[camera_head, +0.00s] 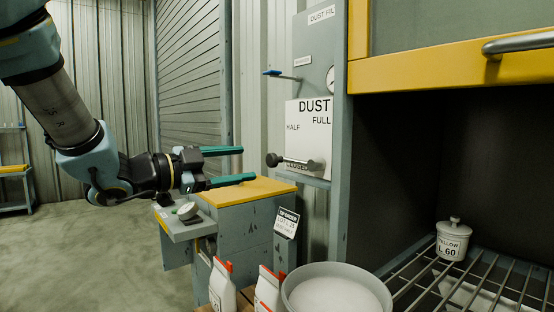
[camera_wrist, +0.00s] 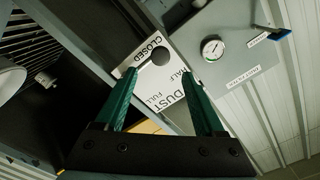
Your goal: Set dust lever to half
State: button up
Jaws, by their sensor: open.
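The dust lever (camera_head: 292,162) lies about level across the bottom of a white plate (camera_head: 312,118) marked DUST, HALF and FULL. Its round dark knob (camera_head: 272,160) sticks out at the left end. In the wrist view the knob (camera_wrist: 160,55) sits beside the word CLOSED, with HALF to its right. My gripper (camera_head: 248,164) is open and empty, its green fingers pointing right at the knob with a small gap. In the wrist view the knob shows just beyond the space between the fingertips (camera_wrist: 158,72). The knob hides part of the lever there.
A blue-handled lever (camera_head: 273,72) juts out above the plate, near a round gauge (camera_wrist: 212,48). A yellow-topped cabinet (camera_head: 245,190) stands below my gripper. A yellow-framed cabinet (camera_head: 450,68) is at right.

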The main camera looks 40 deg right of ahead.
aim_at(270, 159)
jog(key=d, duration=0.3)
jog(key=d+p, duration=0.1)
jog(key=d, duration=0.2)
jog(key=d+p, duration=0.1)
jog(key=d, duration=0.2)
jog(key=shift+s+d, duration=0.15)
jog(key=shift+s, duration=0.1)
grip_shut()
jog(key=shift+r, duration=0.15)
dwell(0.9)
